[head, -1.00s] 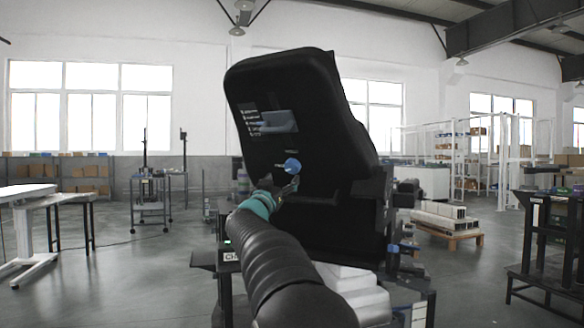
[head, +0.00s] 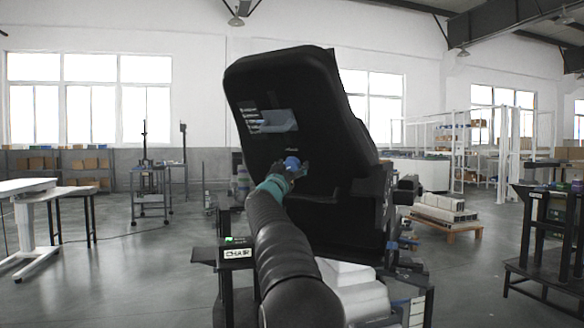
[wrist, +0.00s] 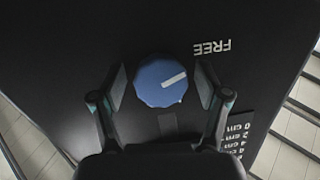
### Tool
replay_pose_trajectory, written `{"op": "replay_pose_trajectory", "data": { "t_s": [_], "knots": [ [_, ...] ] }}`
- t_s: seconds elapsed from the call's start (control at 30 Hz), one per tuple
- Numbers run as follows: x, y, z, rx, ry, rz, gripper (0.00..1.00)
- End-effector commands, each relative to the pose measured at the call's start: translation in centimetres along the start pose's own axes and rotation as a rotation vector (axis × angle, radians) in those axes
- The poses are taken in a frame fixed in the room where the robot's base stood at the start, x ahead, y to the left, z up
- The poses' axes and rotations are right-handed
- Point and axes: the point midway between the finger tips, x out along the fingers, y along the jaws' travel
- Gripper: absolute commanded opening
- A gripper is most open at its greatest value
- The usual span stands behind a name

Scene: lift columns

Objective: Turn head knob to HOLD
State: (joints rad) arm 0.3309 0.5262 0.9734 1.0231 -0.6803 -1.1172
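The blue head knob (head: 291,161) is on the black tilted panel (head: 262,85) of the seat-like unit. In the wrist view the knob (wrist: 152,92) is round with faceted edges, and its white pointer line aims to the upper right, roughly towards the upside-down word FREE (wrist: 212,47). No HOLD label is readable. My gripper (wrist: 161,84) is open, with one finger on each side of the knob and a narrow gap seeming to show on both sides. In the head view my gripper (head: 290,170) is at the knob, partly covering it.
A scale label (wrist: 236,137) with cm figures is at the right in the wrist view. A grey-blue window (head: 276,121) is above the knob. A dark ledge (head: 325,195) juts out at lower right. Open floor lies left.

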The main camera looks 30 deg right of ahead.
Motion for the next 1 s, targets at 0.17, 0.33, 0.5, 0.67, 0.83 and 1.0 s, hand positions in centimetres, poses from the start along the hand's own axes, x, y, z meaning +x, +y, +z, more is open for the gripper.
{"op": "replay_pose_trajectory", "data": {
  "t_s": [0.17,0.33,0.5,0.67,0.83,1.0],
  "knots": [
    [-0.01,0.00,-0.02,0.000,0.000,0.000,0.26],
    [-0.02,0.01,-0.03,0.001,0.001,0.000,0.16],
    [-0.04,0.03,0.01,0.023,0.003,-0.006,0.16],
    [-0.08,0.06,0.09,0.085,0.009,-0.023,0.16],
    [-0.12,0.11,0.24,0.200,0.018,-0.053,0.16],
    [-0.16,0.09,0.34,0.350,0.031,-0.094,0.16]
  ]
}}
